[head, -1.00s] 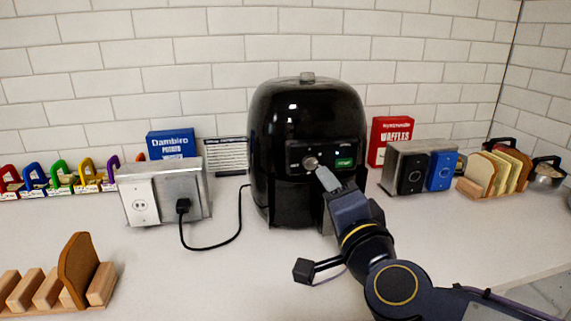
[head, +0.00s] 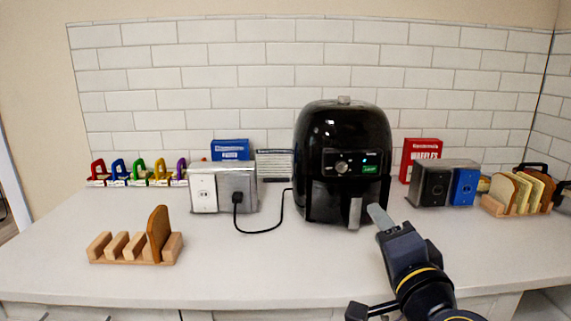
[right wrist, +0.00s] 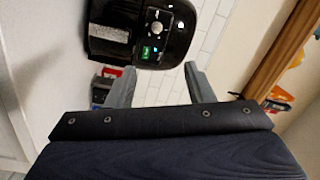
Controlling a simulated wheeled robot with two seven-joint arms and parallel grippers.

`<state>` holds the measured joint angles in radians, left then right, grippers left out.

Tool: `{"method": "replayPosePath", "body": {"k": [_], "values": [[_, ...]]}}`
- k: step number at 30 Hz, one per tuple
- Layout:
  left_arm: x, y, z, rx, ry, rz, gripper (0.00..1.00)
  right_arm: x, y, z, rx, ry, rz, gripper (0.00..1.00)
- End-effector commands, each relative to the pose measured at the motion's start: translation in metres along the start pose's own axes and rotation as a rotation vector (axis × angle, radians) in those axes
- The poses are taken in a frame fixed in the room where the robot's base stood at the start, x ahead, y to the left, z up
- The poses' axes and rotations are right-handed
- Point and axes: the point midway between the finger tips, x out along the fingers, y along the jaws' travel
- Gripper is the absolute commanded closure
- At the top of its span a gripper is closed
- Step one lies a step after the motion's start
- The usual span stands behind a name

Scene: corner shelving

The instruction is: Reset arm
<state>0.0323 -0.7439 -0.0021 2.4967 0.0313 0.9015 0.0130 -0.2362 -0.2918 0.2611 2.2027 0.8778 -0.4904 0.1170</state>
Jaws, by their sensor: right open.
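My right gripper (head: 380,217) is in front of the black air fryer (head: 343,150), just right of its handle. In the right wrist view its two fingers (right wrist: 158,84) stand wide apart with nothing between them. The air fryer (right wrist: 140,30) shows beyond the fingertips, apart from them. Its knob and green-lit panel face me in the head view. My left gripper does not show.
A wooden rack (head: 130,257) with one bread slice stands at the front left. A metal outlet box (head: 238,190) with a plugged cord is left of the fryer. A second switch box (head: 436,187), a red waffle box (head: 420,150) and a bread rack (head: 518,196) stand right. The front middle counter is clear.

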Motion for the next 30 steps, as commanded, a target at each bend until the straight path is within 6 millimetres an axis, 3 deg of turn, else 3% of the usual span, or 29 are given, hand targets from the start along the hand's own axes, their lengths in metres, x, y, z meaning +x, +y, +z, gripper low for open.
{"method": "replayPosePath", "body": {"k": [8,14,20,24,30], "values": [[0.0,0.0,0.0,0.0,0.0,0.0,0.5,-0.012,0.016,0.01,-0.108,-0.116,0.013,0.52],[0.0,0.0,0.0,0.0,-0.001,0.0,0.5,-0.033,0.044,0.023,-0.24,-0.263,0.056,0.52],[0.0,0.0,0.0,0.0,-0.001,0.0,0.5,-0.074,0.096,0.039,-0.409,-0.47,0.168,0.52],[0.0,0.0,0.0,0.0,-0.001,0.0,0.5,-0.116,0.144,0.048,-0.521,-0.639,0.293,0.52],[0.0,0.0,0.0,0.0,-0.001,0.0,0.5,-0.175,0.199,0.052,-0.611,-0.835,0.468,0.52]]}}
